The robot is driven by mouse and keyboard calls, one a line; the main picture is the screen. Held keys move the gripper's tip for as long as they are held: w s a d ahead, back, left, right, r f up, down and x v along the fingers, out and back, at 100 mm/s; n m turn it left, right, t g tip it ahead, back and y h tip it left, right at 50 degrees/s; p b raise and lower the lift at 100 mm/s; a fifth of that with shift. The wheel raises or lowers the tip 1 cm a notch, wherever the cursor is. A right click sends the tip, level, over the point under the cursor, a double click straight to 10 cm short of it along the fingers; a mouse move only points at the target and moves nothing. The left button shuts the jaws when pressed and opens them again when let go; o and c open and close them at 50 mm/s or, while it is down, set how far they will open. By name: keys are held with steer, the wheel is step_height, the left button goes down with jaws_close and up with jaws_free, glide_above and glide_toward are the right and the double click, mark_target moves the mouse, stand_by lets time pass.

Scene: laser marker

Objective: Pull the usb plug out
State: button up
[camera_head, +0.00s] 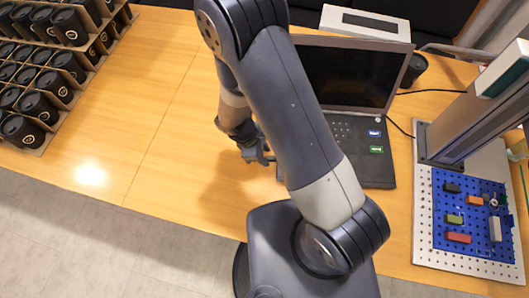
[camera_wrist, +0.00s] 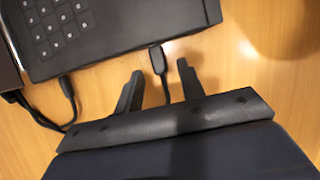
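The black laptop (camera_head: 345,73) stands open on the wooden table, and its keyboard side fills the top of the wrist view (camera_wrist: 115,28). A black usb plug (camera_wrist: 158,60) meets the laptop's near edge in the wrist view, and its cable runs down toward my gripper. My gripper (camera_wrist: 159,70) is open, with one finger on each side of the plug and visible gaps to both. In the head view my gripper (camera_head: 262,155) is low beside the laptop's left edge, and my arm hides part of the laptop. The plug is not visible there.
A second black cable (camera_wrist: 67,88) enters the laptop edge left of my gripper. Racks of black cups (camera_head: 40,80) stand at the left. The laser marker (camera_head: 480,110) with its blue pegboard bed (camera_head: 450,190) is at the right. The table left of the laptop is clear.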

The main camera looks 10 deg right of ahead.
steer(key=shift+d+f, duration=0.1)
steer(key=shift+f, duration=0.1)
steer(key=shift+c, duration=0.6)
jaws_close()
